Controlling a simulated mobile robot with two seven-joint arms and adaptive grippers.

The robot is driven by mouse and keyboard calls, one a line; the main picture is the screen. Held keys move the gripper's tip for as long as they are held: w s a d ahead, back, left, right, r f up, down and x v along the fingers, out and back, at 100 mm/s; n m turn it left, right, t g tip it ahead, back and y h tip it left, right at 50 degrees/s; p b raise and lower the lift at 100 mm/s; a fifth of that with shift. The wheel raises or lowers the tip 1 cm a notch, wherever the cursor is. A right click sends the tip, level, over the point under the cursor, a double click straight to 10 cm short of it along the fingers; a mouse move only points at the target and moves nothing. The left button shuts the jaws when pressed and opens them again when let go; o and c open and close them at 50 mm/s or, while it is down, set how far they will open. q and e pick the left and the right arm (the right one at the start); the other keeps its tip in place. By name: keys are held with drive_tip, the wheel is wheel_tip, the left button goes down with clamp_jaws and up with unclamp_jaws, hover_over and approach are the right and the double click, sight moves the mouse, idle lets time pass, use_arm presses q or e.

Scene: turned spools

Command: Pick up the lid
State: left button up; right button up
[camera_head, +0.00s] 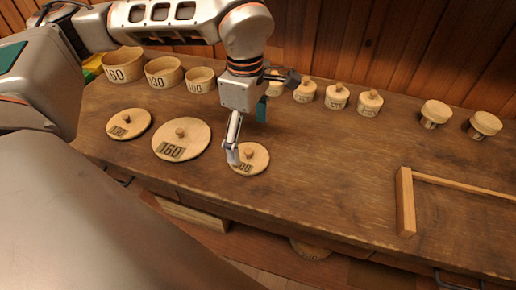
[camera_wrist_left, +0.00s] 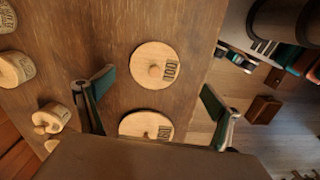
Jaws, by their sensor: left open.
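Three flat round wooden lids with centre knobs lie on the bench in the head view: one marked 130 (camera_head: 128,123), a larger one marked 160 (camera_head: 181,139), and a smaller one that seems marked 100 (camera_head: 251,160). My left gripper (camera_head: 247,130) is open and empty, pointing down over the smaller lid; one finger hides part of its left side. In the left wrist view the fingers (camera_wrist_left: 155,97) are spread wide. A whole lid (camera_wrist_left: 155,66) lies just beyond them, and another lid (camera_wrist_left: 144,124) is partly hidden by the gripper body. My right gripper is not in view.
Open wooden pots (camera_head: 163,73) stand along the back left. Several knobbed wooden pieces (camera_head: 337,97) stand further right, with two mushroom-shaped ones (camera_head: 436,112) beyond. The bench between is clear.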

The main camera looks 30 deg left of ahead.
sight(248, 151)
use_arm(q)
drive_tip(key=shift+w+a, duration=0.2)
drive_tip(key=shift+a, duration=0.1)
wheel_tip(248, 151, down, 2)
drive_tip(key=shift+s+f, duration=0.1)
drive_tip(key=shift+f, duration=0.05)
drive_tip(key=f, duration=0.5)
drive_tip(key=shift+w+f+b, duration=0.1)
drive_tip(key=shift+w+b, duration=0.2)
drive_tip(key=c, duration=1.2)
